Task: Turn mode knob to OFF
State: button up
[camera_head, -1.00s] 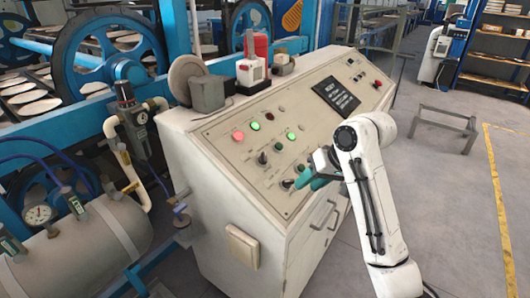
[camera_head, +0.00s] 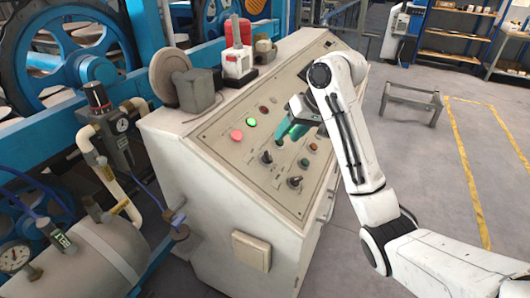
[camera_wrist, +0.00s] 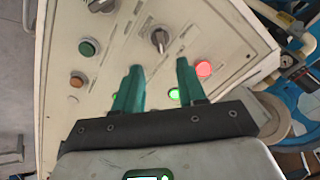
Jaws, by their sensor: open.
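The sloped control panel carries two dark rotary knobs. Their labels are too small to read, so I cannot tell which is the mode knob. One knob (camera_head: 267,157) is near the lit red lamp; it also shows in the wrist view (camera_wrist: 159,40), just beyond the fingertips and roughly centred between them. The other knob (camera_head: 294,182) is nearer the panel's lower edge and shows at the top of the wrist view (camera_wrist: 101,4). My gripper (camera_head: 281,139) is over the panel with its teal fingers apart; in the wrist view (camera_wrist: 158,68) nothing is between them.
A lit red lamp (camera_head: 237,135), a lit green lamp (camera_head: 252,122), a green button (camera_head: 304,162) and an orange button (camera_head: 313,147) surround the knobs. A grey motor-like block (camera_head: 196,90) and a red-and-white device (camera_head: 238,62) stand on the console's top. Open floor lies right.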

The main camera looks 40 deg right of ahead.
aim_at(270, 155)
jog(key=b+x, duration=0.1)
jog(key=x, duration=0.9)
jog(key=c, duration=0.7)
